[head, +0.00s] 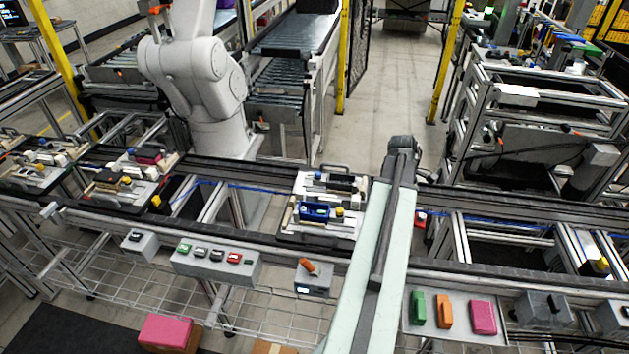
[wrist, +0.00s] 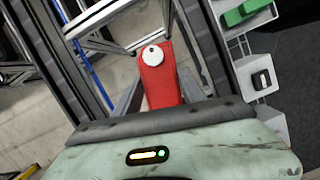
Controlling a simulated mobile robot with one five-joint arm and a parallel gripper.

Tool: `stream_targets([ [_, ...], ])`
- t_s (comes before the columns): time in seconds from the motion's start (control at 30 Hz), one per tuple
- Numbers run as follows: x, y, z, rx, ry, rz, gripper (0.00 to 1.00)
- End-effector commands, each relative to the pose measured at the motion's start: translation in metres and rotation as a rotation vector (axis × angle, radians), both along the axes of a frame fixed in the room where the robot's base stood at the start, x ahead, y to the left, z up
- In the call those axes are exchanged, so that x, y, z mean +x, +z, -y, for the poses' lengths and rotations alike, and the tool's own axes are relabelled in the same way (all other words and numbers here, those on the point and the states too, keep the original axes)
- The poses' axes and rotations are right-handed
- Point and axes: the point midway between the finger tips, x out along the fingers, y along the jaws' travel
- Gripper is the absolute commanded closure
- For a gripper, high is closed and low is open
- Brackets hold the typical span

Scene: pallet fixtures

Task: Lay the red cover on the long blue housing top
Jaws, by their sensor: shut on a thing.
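The red cover (wrist: 154,82) is a long red block with a round white knob on top. My gripper (wrist: 161,88) is shut on it, with a grey finger on each side, in the wrist view. In the head view my own arm hides the gripper; a small red patch (head: 421,218) shows just right of the arm, and I cannot tell whether it is the cover. The blue housing (head: 315,213) sits on a light pallet (head: 292,232), left of my arm in the head view. It is not visible in the wrist view.
A dark rail conveyor runs across the head view. Another pallet (head: 110,205) with parts stands at left. A grey tray (head: 464,299) with green, orange and pink blocks is at front right. A box with an orange handle (head: 312,279) stands in front of the blue housing's pallet.

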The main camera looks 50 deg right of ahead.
Motion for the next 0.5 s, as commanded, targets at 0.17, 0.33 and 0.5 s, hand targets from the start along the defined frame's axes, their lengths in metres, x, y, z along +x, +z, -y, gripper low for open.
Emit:
stream_targets([
  [0.17, 0.036, 0.017, -0.012, 0.003, -0.34, 0.001, 0.92],
  [0.33, 0.084, 0.036, -0.042, 0.005, -0.883, 0.003, 0.92],
  [0.5, 0.129, 0.054, -0.077, 0.005, -1.447, 0.004, 0.92],
])
